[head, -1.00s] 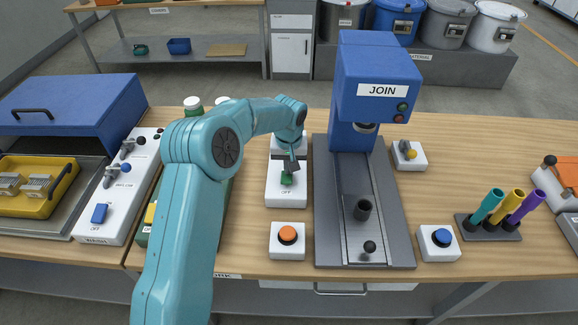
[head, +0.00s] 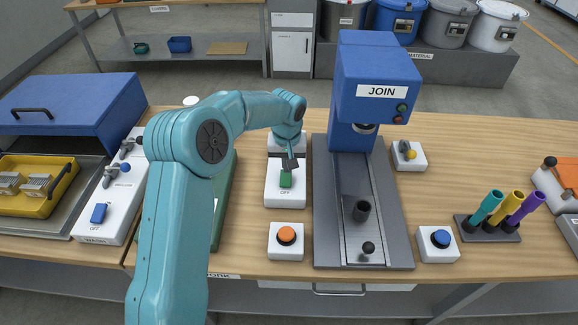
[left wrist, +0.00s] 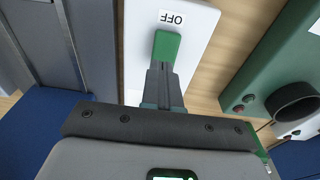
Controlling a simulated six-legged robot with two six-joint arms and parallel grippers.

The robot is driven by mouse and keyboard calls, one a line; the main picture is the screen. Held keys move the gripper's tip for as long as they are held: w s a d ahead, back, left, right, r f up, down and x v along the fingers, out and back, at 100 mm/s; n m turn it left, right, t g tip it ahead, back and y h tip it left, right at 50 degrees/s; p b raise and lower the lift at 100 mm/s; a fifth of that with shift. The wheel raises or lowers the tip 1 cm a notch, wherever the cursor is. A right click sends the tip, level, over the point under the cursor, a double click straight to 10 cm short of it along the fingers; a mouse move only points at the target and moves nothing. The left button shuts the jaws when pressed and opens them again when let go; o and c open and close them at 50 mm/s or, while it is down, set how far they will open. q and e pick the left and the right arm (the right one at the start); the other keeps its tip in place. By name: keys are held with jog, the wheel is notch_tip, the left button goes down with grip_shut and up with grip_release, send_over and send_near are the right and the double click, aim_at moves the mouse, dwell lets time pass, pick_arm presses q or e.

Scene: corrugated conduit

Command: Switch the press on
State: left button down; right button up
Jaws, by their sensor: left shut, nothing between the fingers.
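The blue press (head: 376,80) with the JOIN sign stands at the back of the bench, right of my left arm. Left of its grey bed is a white switch box (head: 285,196) with a green switch (head: 286,180). In the left wrist view the green switch (left wrist: 167,45) sits just past my fingertips, and an OFF label (left wrist: 173,17) shows on the box. My left gripper (head: 291,163) is shut and empty, at the far end of the green switch. Whether it touches the switch I cannot tell. My right gripper is not in view.
An orange button box (head: 287,240) stands in front of the switch box. A blue button box (head: 438,243) and a small lever box (head: 409,155) stand right of the press bed. A rack of coloured tubes (head: 490,226) is farther right.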

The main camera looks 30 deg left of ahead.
aim_at(288, 181)
pick_arm(q)
notch_tip(288, 181, up, 11)
jog(key=b, duration=0.1)
jog(key=shift+s+d+b, duration=0.3)
jog(key=shift+s, duration=0.1)
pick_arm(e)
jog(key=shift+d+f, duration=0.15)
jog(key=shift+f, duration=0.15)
pick_arm(q)
jog(key=shift+w, duration=0.1)
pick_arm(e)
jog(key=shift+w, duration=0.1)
